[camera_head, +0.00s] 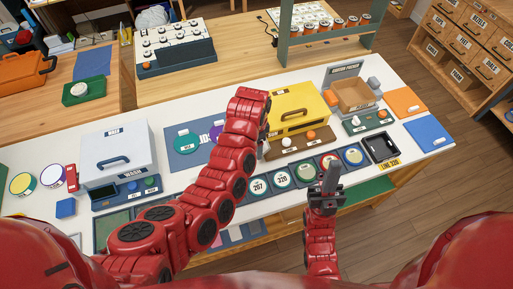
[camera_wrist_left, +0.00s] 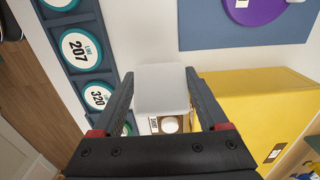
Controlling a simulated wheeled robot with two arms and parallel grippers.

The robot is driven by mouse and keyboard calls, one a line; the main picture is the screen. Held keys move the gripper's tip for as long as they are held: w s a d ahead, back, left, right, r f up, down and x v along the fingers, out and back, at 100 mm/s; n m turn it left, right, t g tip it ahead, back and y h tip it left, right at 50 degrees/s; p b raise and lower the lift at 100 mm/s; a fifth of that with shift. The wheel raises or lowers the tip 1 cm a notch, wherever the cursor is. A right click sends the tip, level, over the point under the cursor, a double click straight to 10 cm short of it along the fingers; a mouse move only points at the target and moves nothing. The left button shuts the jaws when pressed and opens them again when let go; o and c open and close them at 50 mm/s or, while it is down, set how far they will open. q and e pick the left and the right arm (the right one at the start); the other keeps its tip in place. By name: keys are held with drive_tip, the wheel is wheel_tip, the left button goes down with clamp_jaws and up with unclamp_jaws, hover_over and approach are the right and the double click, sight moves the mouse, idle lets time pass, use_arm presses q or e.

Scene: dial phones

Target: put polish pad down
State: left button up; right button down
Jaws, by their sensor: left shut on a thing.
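The polish pad, a pale grey-white block (camera_wrist_left: 162,92), sits between the fingers of my left gripper (camera_wrist_left: 160,76) in the left wrist view. That gripper is shut on it. In the head view my left arm reaches over the bench, and its wrist hides most of the gripper beside the yellow box (camera_head: 297,104). A small pale part of the pad (camera_head: 265,149) shows near the brown button panel (camera_head: 296,144). I cannot tell whether the pad touches anything below. My right gripper (camera_head: 331,168) points up at the bench's front edge, its dark fingers together, with nothing visible between them.
Round dials, including one marked 207 (camera_head: 258,187), line the front. The white wash box (camera_head: 116,153) stands left, with a blue mat (camera_head: 182,153) beside it. A black tray (camera_head: 381,148) and orange (camera_head: 405,101) and blue (camera_head: 429,133) mats lie right.

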use_arm(q)
drive_tip(key=shift+w+r, duration=0.1)
drive_tip(key=shift+w, duration=0.35)
wheel_tip(320, 180, down, 2)
drive_tip(key=shift+s+f+p, duration=0.1)
drive_tip(key=shift+f+p, duration=0.15)
drive_tip(key=shift+p, duration=0.6)
drive_tip(key=shift+d+f+p, duration=0.1)
drive_tip(key=shift+f+p, duration=0.3)
drive_tip(key=shift+p, duration=0.05)
drive_tip(key=o, duration=1.3)
drive_tip(key=shift+c, duration=0.2)
drive_tip(key=shift+f, duration=0.1)
